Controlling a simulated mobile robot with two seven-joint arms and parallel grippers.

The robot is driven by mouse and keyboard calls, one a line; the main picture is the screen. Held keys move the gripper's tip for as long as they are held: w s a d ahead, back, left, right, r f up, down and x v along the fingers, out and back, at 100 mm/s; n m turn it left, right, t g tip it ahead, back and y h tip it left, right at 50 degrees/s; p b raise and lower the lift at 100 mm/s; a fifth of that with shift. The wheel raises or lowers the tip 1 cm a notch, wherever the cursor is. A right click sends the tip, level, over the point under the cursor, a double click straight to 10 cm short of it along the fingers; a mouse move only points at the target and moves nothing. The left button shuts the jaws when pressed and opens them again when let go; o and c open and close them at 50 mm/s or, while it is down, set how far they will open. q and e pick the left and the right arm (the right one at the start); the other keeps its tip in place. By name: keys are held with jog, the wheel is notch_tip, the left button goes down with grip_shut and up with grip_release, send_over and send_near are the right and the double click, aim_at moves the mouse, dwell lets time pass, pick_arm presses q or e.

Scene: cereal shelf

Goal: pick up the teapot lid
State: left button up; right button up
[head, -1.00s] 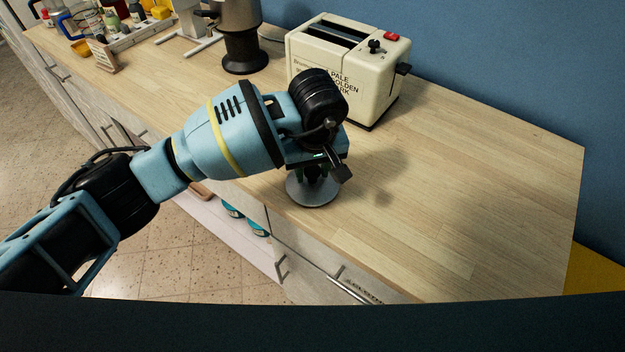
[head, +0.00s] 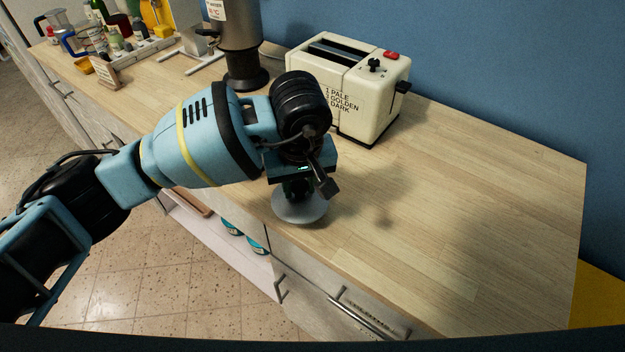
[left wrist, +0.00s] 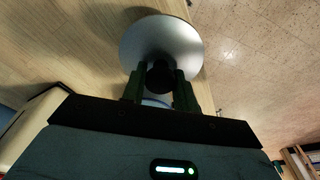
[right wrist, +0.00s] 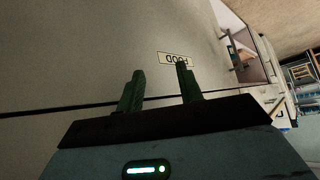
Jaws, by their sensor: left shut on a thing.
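The teapot lid (head: 300,208) is a round, silvery disc with a dark knob, under my left gripper (head: 298,190) near the front edge of the wooden counter. In the left wrist view the lid (left wrist: 160,45) shows beyond the fingers. My left gripper (left wrist: 159,88) is shut on its dark knob (left wrist: 160,76). The lid looks held above the counter, but the gap is hard to judge. My right gripper (right wrist: 160,82) shows only in its own wrist view, with its two fingers apart and nothing between them, facing a pale cabinet front. The teapot itself is not recognisable in view.
A cream toaster (head: 375,100) stands behind my left gripper, with a metal appliance (head: 242,50) to its left. Bottles and small items crowd the far left. The counter (head: 460,200) to the right is clear. A drawer handle (head: 360,315) juts out at the front.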

pick_arm(q)
jog(key=s+a+r, duration=0.1)
jog(key=s+a, duration=0.7)
jog(key=a, duration=0.2)
jog(key=shift+r+b, duration=0.15)
jog(key=shift+b, duration=0.3)
jog(key=s+a+f+m, duration=0.1)
jog(key=a+f+m, duration=0.2)
jog(key=a, duration=0.6)
jog(key=shift+a, duration=0.15)
